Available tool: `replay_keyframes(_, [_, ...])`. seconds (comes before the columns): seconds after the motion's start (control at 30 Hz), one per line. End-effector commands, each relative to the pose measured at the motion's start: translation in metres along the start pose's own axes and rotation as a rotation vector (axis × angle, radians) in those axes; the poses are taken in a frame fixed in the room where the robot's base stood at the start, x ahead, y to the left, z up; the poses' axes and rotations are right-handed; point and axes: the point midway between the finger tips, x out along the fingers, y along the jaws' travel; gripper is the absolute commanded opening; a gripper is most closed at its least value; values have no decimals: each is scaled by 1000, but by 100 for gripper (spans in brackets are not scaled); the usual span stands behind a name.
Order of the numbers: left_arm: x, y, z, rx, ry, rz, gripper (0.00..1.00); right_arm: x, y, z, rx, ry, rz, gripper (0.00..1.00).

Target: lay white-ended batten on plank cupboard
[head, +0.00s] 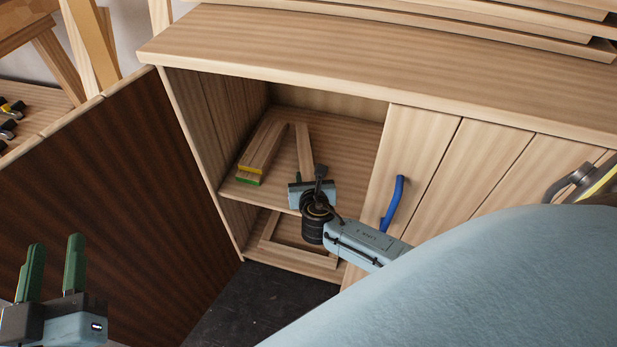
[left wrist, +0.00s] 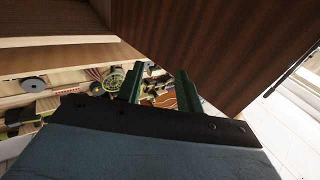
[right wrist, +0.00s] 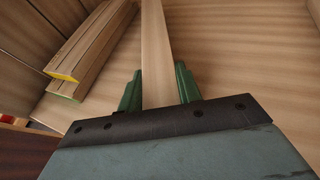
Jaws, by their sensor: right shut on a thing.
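The plank cupboard (head: 290,50) stands open in the head view, its shelf (head: 345,150) visible inside. My right gripper (head: 309,181) reaches into the opening and is shut on a batten (head: 303,146). In the right wrist view the held batten (right wrist: 156,50) runs away from between the green fingers, close over the shelf; I cannot tell whether it touches. Its near end is hidden, so its end colour does not show. A yellow-ended batten (head: 258,150) and a green-ended batten (head: 246,179) lie stacked to its left. My left gripper (head: 52,268) is open and empty, outside the cupboard.
The dark open door (head: 100,190) stands between my left gripper and the cupboard opening. A closed plank door with a blue handle (head: 393,203) borders the opening on the right. A frame-like wooden piece (head: 290,255) lies in the lower compartment. Long boards (head: 450,15) lie above the cupboard top.

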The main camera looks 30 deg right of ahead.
Motion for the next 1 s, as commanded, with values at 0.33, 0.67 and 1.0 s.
replay_keyframes(0.33, [0, 0, 6, 0, 0, 0, 36, 3, 1, -6, 0, -2, 1, 5])
replay_keyframes(0.67, [0, 0, 5, 0, 0, 0, 36, 3, 0, -6, 1, -1, 1, 60])
replay_keyframes(1.0, [0, 2, -12, -3, 82, 6, 36, 2, 0, -6, 0, 0, 0, 60])
